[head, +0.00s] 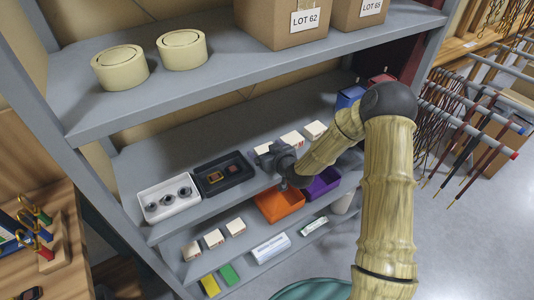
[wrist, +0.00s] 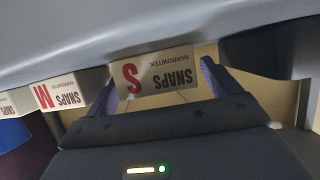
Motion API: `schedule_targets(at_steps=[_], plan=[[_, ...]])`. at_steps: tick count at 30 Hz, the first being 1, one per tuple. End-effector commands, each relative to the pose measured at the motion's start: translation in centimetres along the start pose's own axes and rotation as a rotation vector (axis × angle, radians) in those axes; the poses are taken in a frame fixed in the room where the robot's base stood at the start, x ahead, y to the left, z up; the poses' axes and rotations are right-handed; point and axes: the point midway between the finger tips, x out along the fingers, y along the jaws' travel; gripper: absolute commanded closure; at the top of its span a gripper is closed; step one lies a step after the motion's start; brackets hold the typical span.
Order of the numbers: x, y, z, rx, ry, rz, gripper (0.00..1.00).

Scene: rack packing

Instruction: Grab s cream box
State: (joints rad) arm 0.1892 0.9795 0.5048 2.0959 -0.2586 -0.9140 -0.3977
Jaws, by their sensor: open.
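The cream box marked with a red S and "SNAPS" (wrist: 153,76) shows upside down in the wrist view, lined up between the two fingers of my gripper (wrist: 158,74). My gripper is open, one finger to each side of the box; I cannot tell how deep the box sits between them. In the head view this box (head: 264,147) is the leftmost of three on the middle shelf, partly hidden by my gripper (head: 279,166). A similar box marked M (wrist: 57,93) stands beside it, also seen in the head view (head: 292,139). A third box (head: 315,130) stands farther right.
The upper shelf (head: 235,65) overhangs, carrying round tins and cartons. A white tray (head: 168,199), black tray (head: 222,177), orange bin (head: 279,205) and purple bin (head: 322,184) line the middle shelf's front. Similar small boxes (head: 213,239) stand on the lower shelf.

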Motion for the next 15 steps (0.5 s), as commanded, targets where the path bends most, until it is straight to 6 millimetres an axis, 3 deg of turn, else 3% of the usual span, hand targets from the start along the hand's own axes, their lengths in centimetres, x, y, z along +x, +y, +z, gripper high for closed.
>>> schedule_targets(at_steps=[9,15], plan=[[-0.04,0.07,0.00,0.000,0.000,0.001,0.13],[-0.07,0.18,0.01,0.001,0.000,0.003,0.52]])
